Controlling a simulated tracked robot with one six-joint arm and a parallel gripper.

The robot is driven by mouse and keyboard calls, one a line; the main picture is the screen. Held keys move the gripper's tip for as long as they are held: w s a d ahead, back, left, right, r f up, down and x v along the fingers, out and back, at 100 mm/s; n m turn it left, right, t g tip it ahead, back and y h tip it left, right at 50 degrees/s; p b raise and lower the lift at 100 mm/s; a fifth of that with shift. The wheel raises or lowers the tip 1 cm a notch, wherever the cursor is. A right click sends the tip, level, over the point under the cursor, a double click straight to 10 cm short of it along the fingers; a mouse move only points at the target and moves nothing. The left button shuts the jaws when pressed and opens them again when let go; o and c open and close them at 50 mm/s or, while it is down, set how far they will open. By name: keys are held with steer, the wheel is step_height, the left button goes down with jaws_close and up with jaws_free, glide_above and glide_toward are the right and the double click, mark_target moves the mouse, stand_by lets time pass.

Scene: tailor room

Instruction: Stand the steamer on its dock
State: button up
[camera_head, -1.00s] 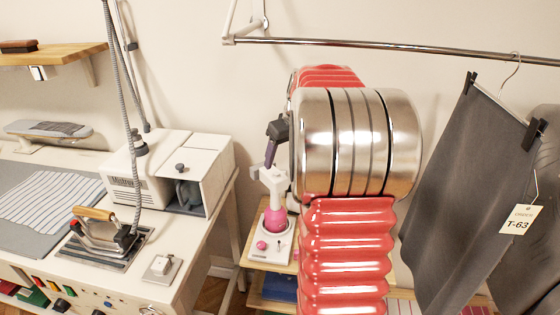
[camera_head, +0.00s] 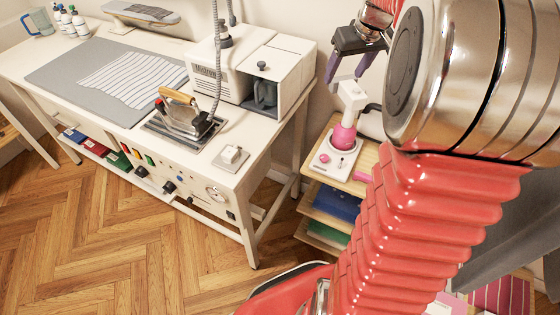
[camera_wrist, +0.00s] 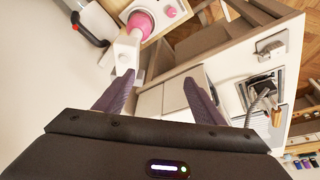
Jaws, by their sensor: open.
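The steamer (camera_head: 351,97) has a white head and a pink lower body. It stands upright on its white dock (camera_head: 326,161), which has a pink knob, on a small wooden shelf stand. My gripper (camera_head: 346,80) is open and empty, its purple fingers pointing down around or close above the white head. In the wrist view the steamer's pink body (camera_wrist: 140,22) and the dock (camera_wrist: 172,22) are at the top, beyond my left fingertip. My open gripper (camera_wrist: 157,80) has no object between its fingers there. Whether a finger touches the head cannot be told.
The black handle (camera_wrist: 90,30) beside the steamer is near my left finger. To the left stands the ironing table (camera_head: 150,150) with an iron (camera_head: 187,115) and a white boiler box (camera_head: 250,70). Folders (camera_head: 337,203) lie on the stand's lower shelves. The wooden floor is open at lower left.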

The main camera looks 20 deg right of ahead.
steer(key=s+a+r, duration=0.1)
steer(key=s+a, duration=0.3)
steer(key=a, duration=0.5)
steer(key=s+a+r, duration=0.1)
steer(key=s+a, duration=0.3)
steer(key=a, duration=0.6)
steer(key=s+a+f+n+t, duration=0.1)
steer(key=s+a+f, duration=0.3)
steer(key=s+a, duration=0.5)
steer(key=s, duration=0.3)
steer(key=shift+a+y, duration=0.3)
steer(key=shift+a, duration=0.1)
steer(key=shift+c, duration=0.5)
